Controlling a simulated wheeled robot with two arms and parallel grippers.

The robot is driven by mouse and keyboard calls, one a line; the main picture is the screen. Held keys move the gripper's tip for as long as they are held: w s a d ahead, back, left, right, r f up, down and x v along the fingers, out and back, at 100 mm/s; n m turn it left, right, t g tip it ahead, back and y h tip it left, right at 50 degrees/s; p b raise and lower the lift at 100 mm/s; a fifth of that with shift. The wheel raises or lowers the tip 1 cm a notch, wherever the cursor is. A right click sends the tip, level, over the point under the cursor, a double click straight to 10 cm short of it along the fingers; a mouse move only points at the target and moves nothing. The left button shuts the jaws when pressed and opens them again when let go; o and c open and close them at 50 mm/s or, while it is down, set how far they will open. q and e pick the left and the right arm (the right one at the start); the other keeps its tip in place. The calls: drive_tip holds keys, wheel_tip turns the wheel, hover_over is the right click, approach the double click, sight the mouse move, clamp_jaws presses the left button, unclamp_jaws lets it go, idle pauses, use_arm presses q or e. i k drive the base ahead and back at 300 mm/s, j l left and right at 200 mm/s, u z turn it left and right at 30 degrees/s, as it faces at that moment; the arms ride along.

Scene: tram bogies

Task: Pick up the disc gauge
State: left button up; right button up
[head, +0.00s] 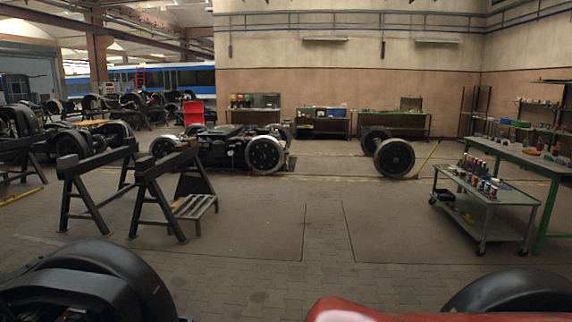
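I cannot make out a disc gauge in the head view. Several small items, too small to name, stand on the top of a wheeled cart (452,191) at the right. More small items lie on a long green workbench (546,165) behind it, and none can be told as the gauge. Neither of my grippers is in view.
Dark trestles (158,190) with a small step (194,207) stand at the left. A bogie (228,150) and a loose wheelset (394,158) stand farther back. Benches (322,124) line the back wall. The paved floor (330,225) in the middle is clear.

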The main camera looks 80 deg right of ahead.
sight(468, 176)
drive_tip(key=z, duration=3.95)
drive_tip(key=i+j+u, duration=0.6)
drive_tip(key=i, duration=0.3)
drive_tip(key=i+j+u, duration=0.15)
drive_tip(key=i, duration=1.1)
drive_tip(key=i+j+u, duration=0.2)
drive_tip(key=i, duration=1.05)
drive_tip(key=i+l+z, duration=0.1)
drive_tip(key=i+z, duration=0.15)
drive_tip(key=i, duration=0.25)
drive_tip(key=i+z, duration=0.2)
drive_tip(key=i, duration=0.3)
drive_tip(key=i+z, duration=0.25)
drive_tip(key=i, duration=0.25)
drive_tip(key=i+j+z, duration=0.2)
drive_tip(key=i, duration=0.25)
drive_tip(key=i+j+z, duration=0.25)
drive_tip(key=i, duration=0.2)
drive_tip(key=i+l+z, duration=0.2)
drive_tip(key=i, duration=1.5)
drive_tip(key=i+j+z, duration=0.2)
drive_tip(key=i, duration=1.5)
drive_tip(key=i+j+z, duration=0.15)
drive_tip(key=i, duration=0.35)
drive_tip(key=i+j+z, duration=0.2)
drive_tip(key=i, duration=0.3)
